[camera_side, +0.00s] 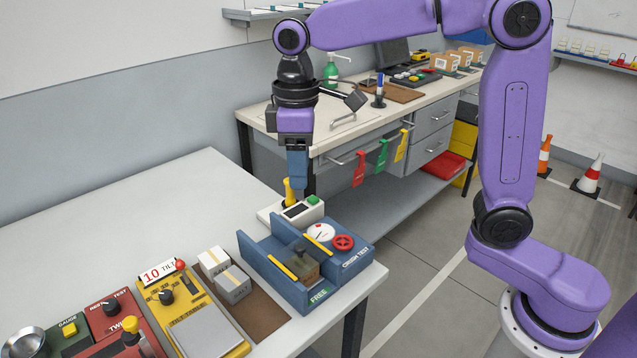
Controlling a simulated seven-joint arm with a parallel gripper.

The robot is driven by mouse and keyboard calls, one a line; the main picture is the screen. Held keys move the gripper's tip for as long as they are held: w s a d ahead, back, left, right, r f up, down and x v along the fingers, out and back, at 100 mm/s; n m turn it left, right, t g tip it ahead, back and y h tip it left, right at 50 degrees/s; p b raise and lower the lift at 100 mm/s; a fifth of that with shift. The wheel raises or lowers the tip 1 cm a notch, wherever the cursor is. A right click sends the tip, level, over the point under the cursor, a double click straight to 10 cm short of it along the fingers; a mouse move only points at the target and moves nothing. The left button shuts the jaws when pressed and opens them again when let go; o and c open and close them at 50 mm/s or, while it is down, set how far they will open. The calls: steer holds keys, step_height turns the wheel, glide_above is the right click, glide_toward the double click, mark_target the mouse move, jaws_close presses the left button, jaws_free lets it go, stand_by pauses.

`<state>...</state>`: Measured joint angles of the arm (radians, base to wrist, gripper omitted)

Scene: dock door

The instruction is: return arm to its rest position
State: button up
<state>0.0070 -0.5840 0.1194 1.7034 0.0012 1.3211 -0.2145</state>
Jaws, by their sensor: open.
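My gripper (297,184) points straight down over the near table. Its blue fingers are open, and nothing shows between them. The fingertips are just above and slightly right of a yellow upright handle (289,191) that stands beside a white box with a green button (313,199). From this angle I cannot tell whether the fingertips and the handle touch. My purple arm arches from its base at the right over to the left.
A blue crush-test fixture (345,254) stands close in front of the gripper. Small cartons (232,284), a yellow tilt device (190,316) and a red twist device (115,322) are further left. A workbench (360,115) stands behind. The left rear of the table is bare.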

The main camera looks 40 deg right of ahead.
steer(key=s+d+f+n, duration=0.1)
steer(key=s+d+f, duration=0.2)
steer(key=s, duration=0.5)
steer(key=s+d+f+n, duration=0.1)
steer(key=s+d+f, duration=0.2)
steer(key=s+d, duration=0.2)
steer(key=s+d+f+n, duration=0.1)
steer(key=s+d+f, duration=0.2)
steer(key=s, duration=0.8)
steer(key=shift+s+d+f+n, duration=0.25)
steer(key=shift+d+f+n, duration=0.05)
steer(key=shift+d, duration=0.45)
